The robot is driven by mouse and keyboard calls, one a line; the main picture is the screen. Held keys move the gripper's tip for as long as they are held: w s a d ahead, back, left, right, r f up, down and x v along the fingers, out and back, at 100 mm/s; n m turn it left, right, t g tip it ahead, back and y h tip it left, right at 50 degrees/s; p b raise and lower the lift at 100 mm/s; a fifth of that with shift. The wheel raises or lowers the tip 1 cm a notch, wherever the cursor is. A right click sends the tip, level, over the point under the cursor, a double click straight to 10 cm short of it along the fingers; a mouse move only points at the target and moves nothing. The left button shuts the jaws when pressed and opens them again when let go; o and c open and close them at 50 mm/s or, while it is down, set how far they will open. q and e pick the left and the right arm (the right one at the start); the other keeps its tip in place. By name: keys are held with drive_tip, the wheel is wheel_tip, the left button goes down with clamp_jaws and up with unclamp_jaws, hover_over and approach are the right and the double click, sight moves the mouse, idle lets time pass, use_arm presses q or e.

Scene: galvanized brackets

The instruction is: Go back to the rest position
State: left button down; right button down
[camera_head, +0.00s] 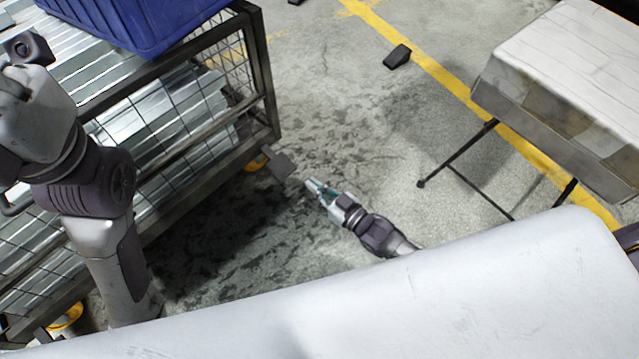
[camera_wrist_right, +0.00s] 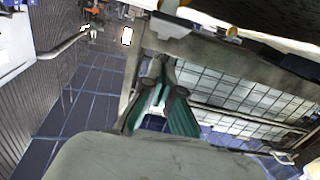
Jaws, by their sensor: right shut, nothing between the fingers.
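My right gripper (camera_head: 312,185) is low over the bare concrete floor in the head view, to the right of the mesh cart and apart from it. It is shut and empty. In the right wrist view its green fingers (camera_wrist_right: 160,98) come together with nothing between them. My left arm stands at the left of the head view, in front of the cart. Its gripper does not show.
A mesh cart (camera_head: 262,62) holds galvanized brackets (camera_head: 190,113), with a blue crate (camera_head: 150,25) on top. A table (camera_head: 570,60) with a pale top stands at the right. Floor between them is mostly clear, with a small dark block (camera_head: 397,57) near a yellow line.

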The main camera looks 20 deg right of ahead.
drive_tip(key=shift+s+d+f, duration=0.1)
drive_tip(key=shift+s+d, duration=0.25)
drive_tip(key=shift+s, duration=0.25)
